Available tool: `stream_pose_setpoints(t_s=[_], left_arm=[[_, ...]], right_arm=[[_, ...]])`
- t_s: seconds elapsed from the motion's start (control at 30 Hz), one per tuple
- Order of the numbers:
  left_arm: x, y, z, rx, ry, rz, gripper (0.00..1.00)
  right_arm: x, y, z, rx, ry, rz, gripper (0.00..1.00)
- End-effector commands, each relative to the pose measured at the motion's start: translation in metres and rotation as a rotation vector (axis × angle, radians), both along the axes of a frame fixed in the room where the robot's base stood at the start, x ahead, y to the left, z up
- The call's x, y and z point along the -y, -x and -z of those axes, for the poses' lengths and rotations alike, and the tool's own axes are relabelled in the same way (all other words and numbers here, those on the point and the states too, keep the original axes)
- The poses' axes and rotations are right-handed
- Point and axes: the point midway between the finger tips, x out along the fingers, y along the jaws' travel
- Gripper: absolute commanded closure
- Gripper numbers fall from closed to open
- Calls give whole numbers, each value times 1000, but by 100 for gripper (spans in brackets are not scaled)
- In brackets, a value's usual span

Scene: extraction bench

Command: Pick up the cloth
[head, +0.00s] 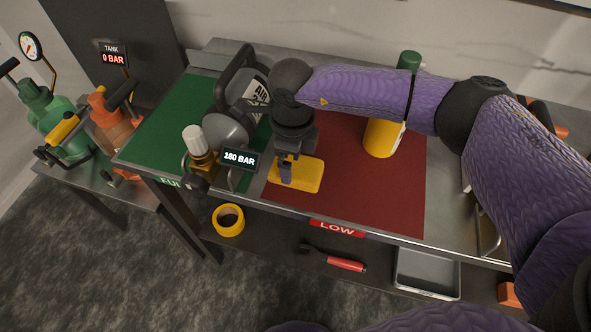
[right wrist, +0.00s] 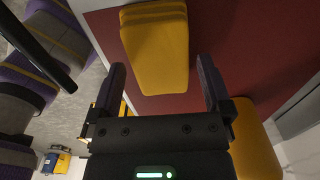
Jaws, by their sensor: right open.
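The cloth (head: 308,177) is a yellow folded pad lying flat on the red mat (head: 350,190), near the bench's front edge. In the right wrist view the cloth (right wrist: 155,45) shows its folded layers at the far end. My right gripper (head: 288,172) points down over the left part of the cloth and hides some of it. In the right wrist view its two dark fingers (right wrist: 162,75) stand apart, with the cloth's near end between or just beyond them. Nothing is held. Whether a finger touches the cloth I cannot tell. My left gripper is not in view.
A grey air cylinder (head: 228,130) with a brass valve and a gauge reading 180 BAR (head: 240,159) stands close left on the green mat (head: 160,125). A yellow bottle (head: 381,138) stands behind right. Yellow tape (head: 228,220) and a red-handled tool (head: 345,264) lie on the lower shelf.

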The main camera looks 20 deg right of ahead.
Motion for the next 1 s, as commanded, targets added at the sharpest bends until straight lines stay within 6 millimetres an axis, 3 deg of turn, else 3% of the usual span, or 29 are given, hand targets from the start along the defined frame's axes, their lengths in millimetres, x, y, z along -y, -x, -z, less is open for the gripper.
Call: stream_pose_setpoints(t_s=[0.03,0.1,0.3,0.63,0.87,1.0], left_arm=[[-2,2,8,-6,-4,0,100],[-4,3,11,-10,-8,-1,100],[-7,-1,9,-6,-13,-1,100],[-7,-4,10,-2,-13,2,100],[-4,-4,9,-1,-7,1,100],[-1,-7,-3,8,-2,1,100]], right_arm=[[-1,1,17,-6,0,-1,0],[-1,0,27,-4,-1,0,0],[-1,0,26,-1,-2,0,0],[-1,0,25,-2,-3,0,70],[-1,0,23,-1,-2,0,72],[-1,-1,-7,4,-4,0,72]])
